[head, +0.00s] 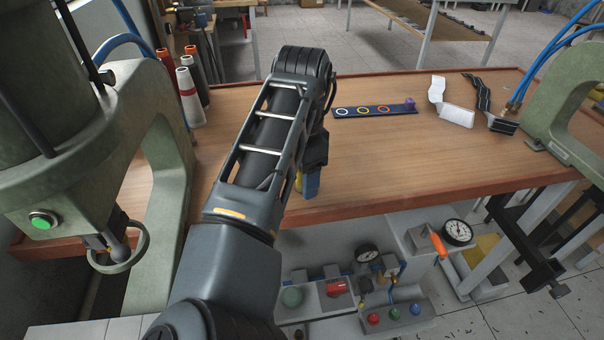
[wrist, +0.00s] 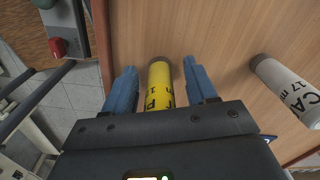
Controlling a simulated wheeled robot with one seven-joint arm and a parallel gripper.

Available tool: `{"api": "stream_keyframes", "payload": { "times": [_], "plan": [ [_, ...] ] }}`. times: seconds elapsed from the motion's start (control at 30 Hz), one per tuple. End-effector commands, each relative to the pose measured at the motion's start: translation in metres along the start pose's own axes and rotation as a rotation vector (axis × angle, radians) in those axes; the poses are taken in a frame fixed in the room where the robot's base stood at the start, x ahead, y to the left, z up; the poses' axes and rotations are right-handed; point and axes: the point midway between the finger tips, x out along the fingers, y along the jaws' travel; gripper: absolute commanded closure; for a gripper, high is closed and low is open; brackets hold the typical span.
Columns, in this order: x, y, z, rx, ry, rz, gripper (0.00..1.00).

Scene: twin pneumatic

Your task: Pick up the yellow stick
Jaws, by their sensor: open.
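The yellow stick (wrist: 160,88) has black lettering and a dull brownish end. In the wrist view it lies between the two blue fingers of my gripper (wrist: 160,68), with a gap on each side. My gripper is open around it, and the stick's near part is hidden behind the gripper body. In the head view my gripper (head: 311,184) is low over the front of the wooden table (head: 440,160), mostly hidden by my arm. A bit of yellow (head: 299,182) shows beside its blue finger.
A white stick (wrist: 285,88) with black lettering lies to the right in the wrist view. A dark strip with coloured rings (head: 375,111) lies at the back. Green presses (head: 165,160) and (head: 565,115) flank the table. The table's right half is mostly clear.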

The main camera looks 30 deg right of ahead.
Motion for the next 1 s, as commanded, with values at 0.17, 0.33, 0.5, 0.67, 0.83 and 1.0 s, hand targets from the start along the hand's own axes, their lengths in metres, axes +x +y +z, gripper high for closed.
{"api": "stream_keyframes", "payload": {
  "times": [0.17, 0.33, 0.5, 0.67, 0.83, 1.0],
  "plan": [
    [-0.0001, 0.0, 0.0, 0.0, 0.0, 0.0, 0.47],
    [-0.0004, -0.0001, -0.0001, 0.0, 0.0, 0.0, 0.63],
    [-0.0005, -0.0001, -0.0001, 0.0, 0.0, 0.0, 0.8],
    [-0.0005, -0.0001, -0.0001, 0.0, 0.0, 0.0, 0.95],
    [-0.0008, -0.0002, 0.0, 0.0, 0.001, -0.001, 1.0],
    [-0.001, -0.0002, -0.0001, 0.0, 0.001, -0.001, 1.0]
  ]
}}
